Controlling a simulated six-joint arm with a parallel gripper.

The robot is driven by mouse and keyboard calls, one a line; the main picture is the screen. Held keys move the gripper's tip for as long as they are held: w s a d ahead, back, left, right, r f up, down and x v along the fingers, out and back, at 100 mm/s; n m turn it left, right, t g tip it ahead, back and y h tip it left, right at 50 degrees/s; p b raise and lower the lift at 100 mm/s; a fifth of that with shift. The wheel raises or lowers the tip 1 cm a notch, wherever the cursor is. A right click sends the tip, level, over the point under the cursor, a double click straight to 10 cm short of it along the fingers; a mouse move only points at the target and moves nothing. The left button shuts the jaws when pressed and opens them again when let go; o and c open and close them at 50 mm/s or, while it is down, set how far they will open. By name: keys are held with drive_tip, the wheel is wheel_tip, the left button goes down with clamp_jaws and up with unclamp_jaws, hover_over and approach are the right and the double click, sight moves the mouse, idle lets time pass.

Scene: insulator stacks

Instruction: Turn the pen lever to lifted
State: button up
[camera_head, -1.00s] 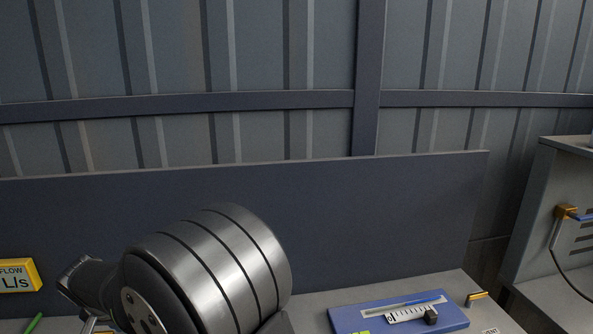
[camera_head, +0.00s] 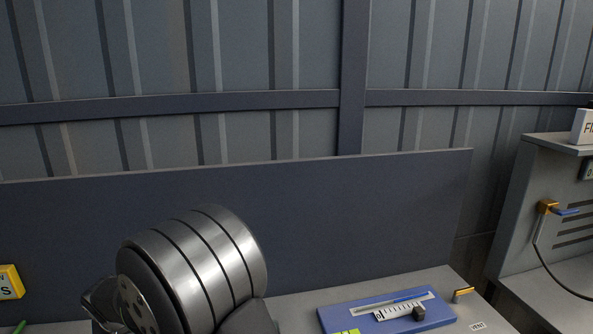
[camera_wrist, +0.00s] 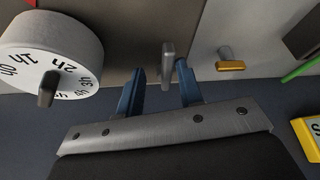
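My gripper (camera_wrist: 160,68) shows in the wrist view with two blue fingers spread apart. A narrow grey lever (camera_wrist: 167,62) stands between the fingertips, closer to the right finger, with a clear gap to the left one. I cannot tell whether it touches the right finger. No label for the pen lever is readable, so I cannot confirm that this is it or read its position. A brass-tipped lever (camera_wrist: 230,64) is right of the fingers. In the head view my arm hides the gripper and the grey lever.
A white dial marked in hours (camera_wrist: 50,50) is left of the fingers. A yellow sign (camera_wrist: 308,138) and green bar (camera_wrist: 302,68) are at right. The head view shows a blue scale box (camera_head: 345,322), a brass peg (camera_head: 463,295) and a grey cabinet (camera_head: 515,225).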

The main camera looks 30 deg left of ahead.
idle(0.7)
drive_tip(key=shift+s+r, duration=0.1)
drive_tip(key=shift+r, duration=0.3)
drive_tip(key=s+d+r+m, duration=0.1)
drive_tip(key=s+d+r, duration=0.15)
drive_tip(key=r, duration=0.55)
drive_tip(key=s+d+r+m, duration=0.2)
drive_tip(key=s+r, duration=0.1)
drive_tip(key=r, duration=0.4)
drive_tip(key=shift+t+h, duration=0.3)
drive_tip(key=shift+t, duration=0.1)
drive_tip(key=x, duration=1.7)
drive_tip(key=shift+w+a, duration=0.1)
drive_tip(key=shift+w, duration=0.2)
clamp_jaws()
